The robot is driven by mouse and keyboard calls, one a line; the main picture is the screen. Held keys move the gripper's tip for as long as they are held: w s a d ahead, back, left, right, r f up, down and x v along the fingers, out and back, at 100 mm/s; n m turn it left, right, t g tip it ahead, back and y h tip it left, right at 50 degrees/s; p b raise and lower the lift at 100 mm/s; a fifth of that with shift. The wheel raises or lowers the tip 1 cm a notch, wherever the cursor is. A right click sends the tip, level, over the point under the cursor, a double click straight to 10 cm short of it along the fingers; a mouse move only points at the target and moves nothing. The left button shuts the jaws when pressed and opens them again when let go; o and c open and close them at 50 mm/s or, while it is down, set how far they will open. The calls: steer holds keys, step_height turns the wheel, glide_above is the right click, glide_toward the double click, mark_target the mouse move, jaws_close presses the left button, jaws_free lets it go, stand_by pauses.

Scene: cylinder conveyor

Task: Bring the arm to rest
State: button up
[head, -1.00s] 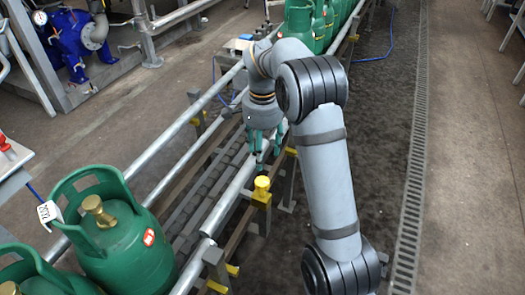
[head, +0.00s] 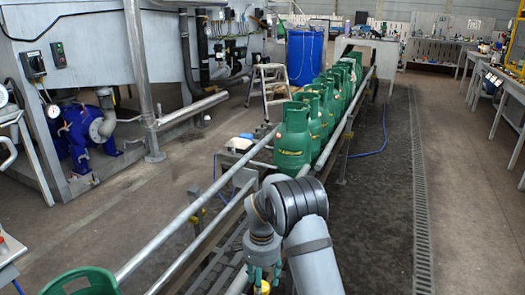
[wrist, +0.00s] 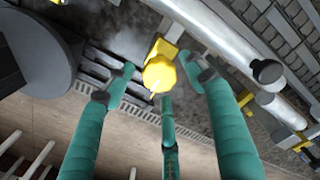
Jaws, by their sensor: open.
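My gripper (head: 262,274) is at the bottom of the head view, pointing down over the conveyor rail. Its teal fingers are spread and empty; they also show in the wrist view (wrist: 166,86). A yellow knob (wrist: 160,73) on a yellow bracket appears between and beyond the fingertips in the wrist view. I cannot tell the exact gap to it. My arm is bent, with its lower part cut off by the frame edge.
Green gas cylinders (head: 293,138) stand in a row on the conveyor beyond my gripper. Part of another cylinder (head: 80,283) shows at bottom left. Metal guard rails (head: 190,228) run along the conveyor. Dark floor (head: 375,220) to the right is clear.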

steer(key=shift+f, duration=0.45)
steer(key=shift+r, duration=0.1)
